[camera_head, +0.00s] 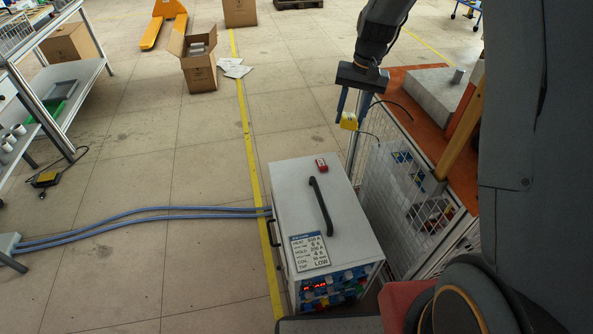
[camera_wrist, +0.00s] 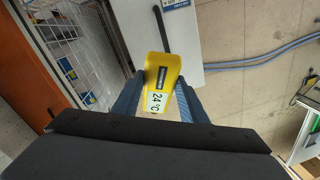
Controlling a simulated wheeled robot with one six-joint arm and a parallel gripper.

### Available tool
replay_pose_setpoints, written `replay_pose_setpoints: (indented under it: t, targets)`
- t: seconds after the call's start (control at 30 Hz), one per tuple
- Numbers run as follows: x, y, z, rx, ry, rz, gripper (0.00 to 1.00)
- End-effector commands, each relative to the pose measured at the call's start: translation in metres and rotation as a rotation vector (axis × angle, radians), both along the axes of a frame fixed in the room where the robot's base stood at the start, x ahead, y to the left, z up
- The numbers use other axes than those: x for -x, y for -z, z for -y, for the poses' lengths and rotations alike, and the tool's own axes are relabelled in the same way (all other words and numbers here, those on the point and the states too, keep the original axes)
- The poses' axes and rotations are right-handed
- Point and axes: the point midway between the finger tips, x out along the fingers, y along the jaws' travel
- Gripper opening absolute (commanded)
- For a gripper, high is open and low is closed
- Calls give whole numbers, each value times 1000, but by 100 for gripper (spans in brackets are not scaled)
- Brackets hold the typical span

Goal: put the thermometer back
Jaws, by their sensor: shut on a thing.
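The thermometer (camera_wrist: 161,85) is a yellow block with a display reading 24 °C. My gripper (camera_wrist: 158,95) is shut on it, with a blue finger on either side in the wrist view. In the head view, my gripper (camera_head: 349,108) hangs from the arm at the upper right. There the thermometer (camera_head: 349,121) shows as a small yellow piece at the fingertips, with a thin dark cable by it. It is held in the air between the heater cabinet and the orange-topped bench.
A white induction heater cabinet (camera_head: 297,205) stands below, with a black handle, a red item (camera_head: 321,164) and a settings card (camera_head: 309,251) on top. The orange-topped bench (camera_head: 428,143) with a mesh side is at right. Blue hoses (camera_head: 140,214) cross the floor. A carton (camera_head: 197,72) stands behind.

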Motion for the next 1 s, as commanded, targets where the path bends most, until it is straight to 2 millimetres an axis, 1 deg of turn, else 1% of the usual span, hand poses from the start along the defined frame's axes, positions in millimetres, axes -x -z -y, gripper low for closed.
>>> replay_pose_setpoints:
  t: [0.03, 0.1, 0.17, 0.2, 0.37, 0.5, 0.6, 0.7, 0.8, 1.0]
  targets:
    - [-12, 25, -7, 13, -23, 20, 13]
    - [-26, 49, -15, 32, -53, 53, 13]
    - [-39, 70, -22, 48, -81, 85, 13]
    - [-47, 83, -28, 56, -99, 105, 13]
    - [-77, 137, -54, 87, -177, 188, 13]
    - [-101, 182, -80, 106, -248, 262, 13]
    - [-116, 212, -99, 114, -297, 313, 13]
    - [-128, 235, -116, 118, -337, 356, 13]
    - [-135, 252, -129, 118, -367, 390, 13]
    - [-141, 270, -141, 118, -397, 421, 13]
